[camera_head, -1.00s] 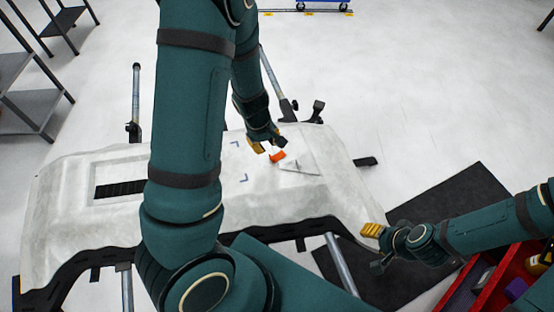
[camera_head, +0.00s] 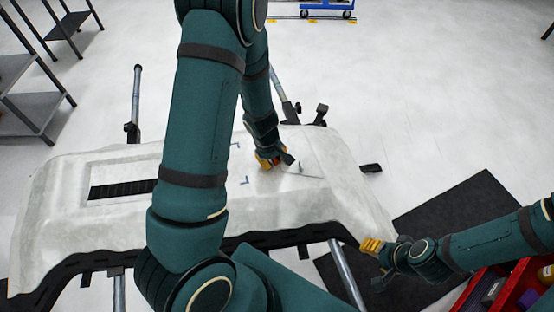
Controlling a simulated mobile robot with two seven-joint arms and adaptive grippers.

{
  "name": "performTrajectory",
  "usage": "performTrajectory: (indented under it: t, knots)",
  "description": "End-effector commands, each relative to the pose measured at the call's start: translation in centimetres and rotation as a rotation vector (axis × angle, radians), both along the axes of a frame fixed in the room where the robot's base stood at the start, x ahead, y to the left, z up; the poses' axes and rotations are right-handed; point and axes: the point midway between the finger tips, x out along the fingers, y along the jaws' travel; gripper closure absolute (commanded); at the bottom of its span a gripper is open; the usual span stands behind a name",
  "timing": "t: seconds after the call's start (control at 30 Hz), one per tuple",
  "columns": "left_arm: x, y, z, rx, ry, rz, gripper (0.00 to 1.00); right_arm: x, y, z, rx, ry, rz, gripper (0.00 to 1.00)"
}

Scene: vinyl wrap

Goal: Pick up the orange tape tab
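My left gripper (camera_head: 277,163) is down at the white panel (camera_head: 110,225), right of its middle, beside a pale triangular flap (camera_head: 305,168). One yellow-padded finger and one dark finger show, but the tips are small and partly hidden by the hand. The orange tape tab cannot be made out clearly now; the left gripper covers the place where it showed earlier. My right gripper (camera_head: 371,263) is off the panel's front right corner, its yellow-padded finger and dark finger apart, with nothing seen between them.
Grey posts (camera_head: 135,100) and black clamps (camera_head: 320,115) stand around the panel. A black mat (camera_head: 460,205) lies on the floor at right. A red bin (camera_head: 475,292) with items is at lower right. Shelves (camera_head: 35,105) stand at upper left.

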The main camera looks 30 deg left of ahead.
Motion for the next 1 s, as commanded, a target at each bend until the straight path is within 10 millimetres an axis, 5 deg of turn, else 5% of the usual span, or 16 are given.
performTrajectory:
  t: [0.2, 0.67, 1.0]
  knots:
    - [0.0, 0.0, 0.0, 0.0, 0.0, 0.0, 1.0, 0.0, 0.0, 0.0, 0.0, 0.0, 0.0, 0.48]
    - [0.0, 0.0, 0.5, 0.001, 0.0, 0.0, 1.0, 0.1, 0.0, 0.3, 0.0, -0.002, -0.002, 0.48]
    - [0.0, 0.0, 6.6, 0.001, -0.003, -0.002, 1.0, 1.1, -0.2, 3.8, -0.005, -0.024, -0.019, 0.48]
